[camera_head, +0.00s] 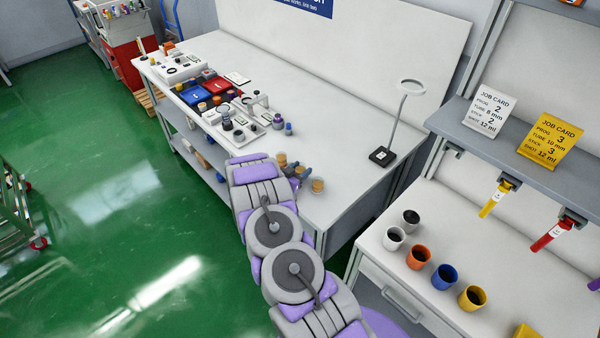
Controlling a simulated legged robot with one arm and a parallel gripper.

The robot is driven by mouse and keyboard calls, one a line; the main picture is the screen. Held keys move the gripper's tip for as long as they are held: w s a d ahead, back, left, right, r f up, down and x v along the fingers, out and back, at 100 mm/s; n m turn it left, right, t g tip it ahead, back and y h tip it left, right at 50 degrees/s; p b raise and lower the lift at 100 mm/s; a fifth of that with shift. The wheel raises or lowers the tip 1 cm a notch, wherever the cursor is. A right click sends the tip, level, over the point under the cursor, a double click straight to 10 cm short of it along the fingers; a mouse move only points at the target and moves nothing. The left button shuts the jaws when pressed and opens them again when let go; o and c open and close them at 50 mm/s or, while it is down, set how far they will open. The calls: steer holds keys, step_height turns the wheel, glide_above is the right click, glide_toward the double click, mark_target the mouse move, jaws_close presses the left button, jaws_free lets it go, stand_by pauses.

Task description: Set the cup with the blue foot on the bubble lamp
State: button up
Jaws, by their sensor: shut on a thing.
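My arm reaches from the bottom of the picture to the near edge of the white bench (345,185). Its last links hide what lies behind them, and I cannot make out my gripper's fingers. Small cups with tan tops stand close right of the arm, one of them (317,187) nearest the bench edge. A small blue piece (288,129) stands farther back on the bench. I cannot tell which cup has the blue foot, as the feet are too small or hidden. I cannot pick out the bubble lamp among the small fixtures.
A magnifier lamp (380,156) stands on the bench's right. Red (216,86) and blue trays and several small parts crowd its far left. Colored pots, including an orange one (419,258), stand on the right-hand table below job cards (551,140). The bench middle is clear.

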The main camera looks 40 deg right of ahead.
mark_target(300, 165)
step_height(300, 165, up, 8)
steer(key=shift+w+a+r+p, duration=0.1)
steer(key=shift+p, duration=0.45)
steer(key=w+a+r+n+t+y+b, duration=0.1)
steer(key=w+a+r+n+t+y, duration=0.25)
steer(key=a+r, duration=0.8)
steer(key=w+a+r+n+t+y, duration=0.3)
steer(key=a+r+n+t, duration=0.35)
steer(key=a, duration=0.85)
steer(key=s+a+r+n+y, duration=0.1)
steer(key=s+a+r+y, duration=0.3)
steer(key=a+r, duration=0.4)
steer(key=shift+s+a+r+t+b, duration=0.2)
steer(key=shift+s+a+t+b, duration=0.25)
steer(key=shift+a, duration=0.65)
